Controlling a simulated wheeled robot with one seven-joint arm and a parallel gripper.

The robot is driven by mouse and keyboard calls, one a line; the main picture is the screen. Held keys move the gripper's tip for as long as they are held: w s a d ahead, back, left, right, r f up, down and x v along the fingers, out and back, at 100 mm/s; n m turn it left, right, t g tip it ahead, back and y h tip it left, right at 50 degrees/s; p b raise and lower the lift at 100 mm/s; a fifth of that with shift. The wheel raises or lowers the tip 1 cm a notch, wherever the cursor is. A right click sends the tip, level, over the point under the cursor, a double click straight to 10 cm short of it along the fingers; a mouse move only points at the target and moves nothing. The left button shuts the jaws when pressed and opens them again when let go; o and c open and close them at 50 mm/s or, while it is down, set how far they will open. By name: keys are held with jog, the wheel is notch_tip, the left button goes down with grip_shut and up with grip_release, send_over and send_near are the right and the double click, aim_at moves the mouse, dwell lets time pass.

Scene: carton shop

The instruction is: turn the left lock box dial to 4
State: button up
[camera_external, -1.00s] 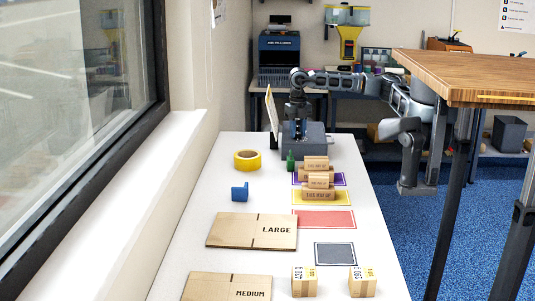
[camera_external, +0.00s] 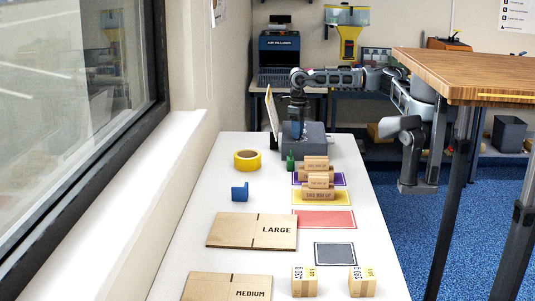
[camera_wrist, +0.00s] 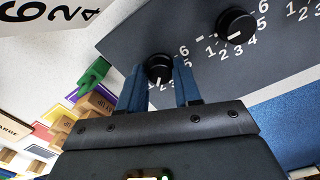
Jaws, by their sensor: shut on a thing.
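The grey lock box (camera_external: 318,138) stands at the far end of the white table. In the wrist view, its dark face (camera_wrist: 275,70) carries black round dials with white numbers. The left dial (camera_wrist: 158,66) sits between the blue fingers of my gripper (camera_wrist: 160,82), which is shut on it. A white mark shows on its lower edge; fingers hide part of its scale, so I cannot tell its exact setting. Another dial (camera_wrist: 236,24) is to its right, its mark near 3. In the external view, my gripper (camera_external: 297,129) points down at the box.
A white board (camera_external: 271,112) stands left of the box; its digits (camera_wrist: 50,14) show partly in the wrist view. A green item (camera_external: 290,161), yellow tape roll (camera_external: 247,160), blue item (camera_external: 240,192), small cartons (camera_external: 319,194) and flat cardboard (camera_external: 240,231) lie nearer on the table.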

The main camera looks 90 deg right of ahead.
jog(key=n+p, duration=0.1)
jog(key=n, duration=0.6)
jog(key=shift+w+r, duration=0.1)
jog(key=n, duration=0.4)
jog(key=shift+p, duration=0.4)
jog(key=shift+n+p, duration=0.35)
jog(key=shift+n, duration=1.55)
jog(key=o, duration=1)
jog(key=shift+o, duration=0.2)
notch_tip(320, 180, up, 8)
jog(key=shift+f+p, duration=0.2)
jog(key=shift+p, duration=0.15)
